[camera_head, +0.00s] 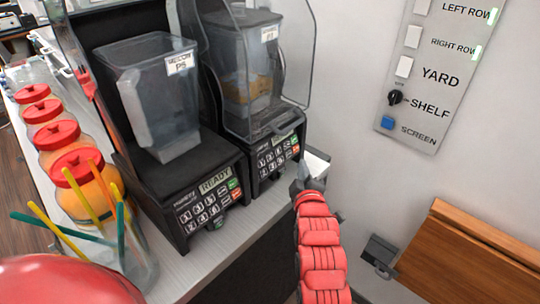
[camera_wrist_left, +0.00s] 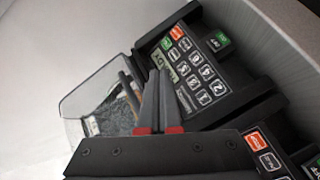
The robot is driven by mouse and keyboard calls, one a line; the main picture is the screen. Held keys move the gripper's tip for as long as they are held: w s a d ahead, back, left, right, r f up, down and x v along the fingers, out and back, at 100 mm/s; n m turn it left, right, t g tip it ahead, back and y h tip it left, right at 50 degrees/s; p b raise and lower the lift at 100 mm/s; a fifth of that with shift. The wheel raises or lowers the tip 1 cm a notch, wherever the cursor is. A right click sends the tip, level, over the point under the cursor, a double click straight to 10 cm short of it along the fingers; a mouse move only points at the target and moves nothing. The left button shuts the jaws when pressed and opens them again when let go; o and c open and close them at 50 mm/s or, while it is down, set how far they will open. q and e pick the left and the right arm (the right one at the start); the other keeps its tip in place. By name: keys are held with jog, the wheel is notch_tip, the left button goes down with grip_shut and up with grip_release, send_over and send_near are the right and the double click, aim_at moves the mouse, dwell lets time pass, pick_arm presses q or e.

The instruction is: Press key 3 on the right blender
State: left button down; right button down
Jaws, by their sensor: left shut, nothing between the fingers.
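The right blender (camera_head: 250,85) has a clear jug under a clear hood and a dark base with a keypad (camera_head: 277,156). My left gripper (camera_head: 304,172) is shut and empty, just right of the right blender's keypad. Its fingers (camera_wrist_left: 160,78) overlap the keypad's edge near the display; contact cannot be told. My right gripper is not in view.
The left blender (camera_head: 150,90), displaying READY, stands beside it. Red-lidded jars (camera_head: 73,163) and a clear container with coloured straws (camera_head: 115,255) line the left counter. A switch panel (camera_head: 427,75) hangs on the right wall. A wooden panel (camera_head: 460,262) is at lower right.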

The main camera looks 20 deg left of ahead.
aim_at(270, 157)
pick_arm(q)
jog(key=shift+a, duration=0.1)
jog(key=shift+w+a+f+p, duration=0.3)
jog(key=shift+w+a+f, duration=0.2)
jog(key=shift+a, duration=0.8)
jog(key=shift+w+a+f+p, duration=0.25)
jog(key=shift+w+a+f, duration=0.25)
jog(key=shift+a, duration=0.8)
jog(key=shift+w+a+f+p, duration=0.3)
jog(key=shift+w+a+f, duration=0.15)
jog(key=shift+a, duration=0.85)
jog(key=shift+r, duration=0.1)
jog(key=shift+w+a+b, duration=0.2)
jog(key=shift+a+b, duration=0.15)
jog(key=shift+b, duration=0.2)
